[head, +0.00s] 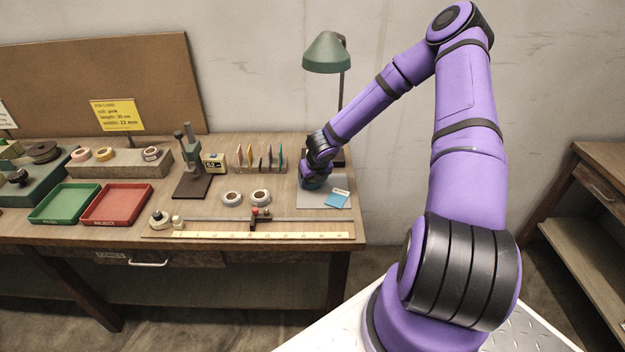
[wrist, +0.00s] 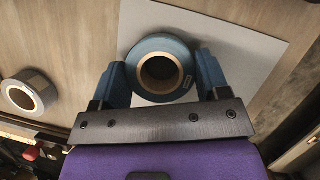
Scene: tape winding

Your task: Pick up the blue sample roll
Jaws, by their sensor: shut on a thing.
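The blue sample roll (wrist: 159,47) is a dark blue ring of tape around a pale core. In the wrist view it sits between the two blue fingers of my gripper (wrist: 160,76), which is shut on it from both sides. Below it is a grey mat (wrist: 230,42); I cannot tell whether the roll touches it.
Two grey rolls (head: 232,198) (head: 261,196) lie to the left, behind a long ruler (head: 265,235). A green lamp (head: 327,55) stands behind. Green (head: 65,203) and red (head: 117,204) trays are further left.

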